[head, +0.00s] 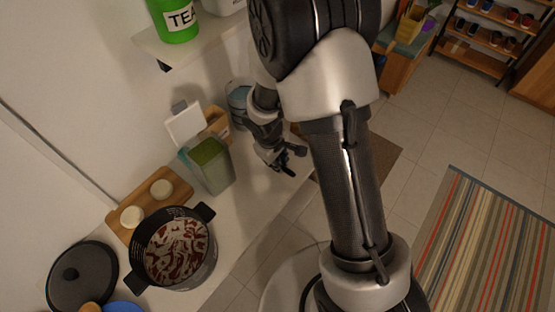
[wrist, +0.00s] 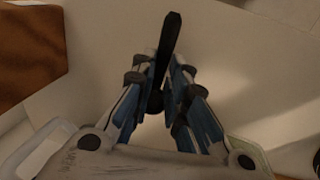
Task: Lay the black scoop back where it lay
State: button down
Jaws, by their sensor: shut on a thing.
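In the wrist view the black scoop (wrist: 170,35) shows as a narrow dark bar. It runs from between my fingers out towards the top of the picture, with a rounded dark part lower between them. My gripper (wrist: 166,76) is shut on it. The pale counter shows below it; the gap to the counter is hard to judge. In the head view my gripper (head: 290,160) is at the counter's right edge, to the right of the green-filled container (head: 212,168). The scoop cannot be told apart from the dark fingers there.
A black pot (head: 178,250) with reddish contents, a wooden board (head: 146,206) with two pale round pieces and a dark lid (head: 82,275) lie on the counter at left. A shelf with a green TEA tin (head: 174,20) is above.

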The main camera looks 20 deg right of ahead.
jog(key=shift+f+b, duration=0.3)
jog(key=shift+f, duration=0.25)
jog(key=shift+f+b, duration=0.4)
jog(key=c, duration=1.5)
grip_release()
jog(key=shift+r, duration=0.1)
jog(key=r, duration=0.4)
jog(key=s+a+r, duration=0.1)
jog(key=r, duration=0.2)
jog(key=a+r, duration=0.1)
jog(key=r, duration=0.3)
jog(key=shift+s+r, duration=0.25)
jog(key=shift+r, duration=0.1)
jog(key=shift+r, duration=0.1)
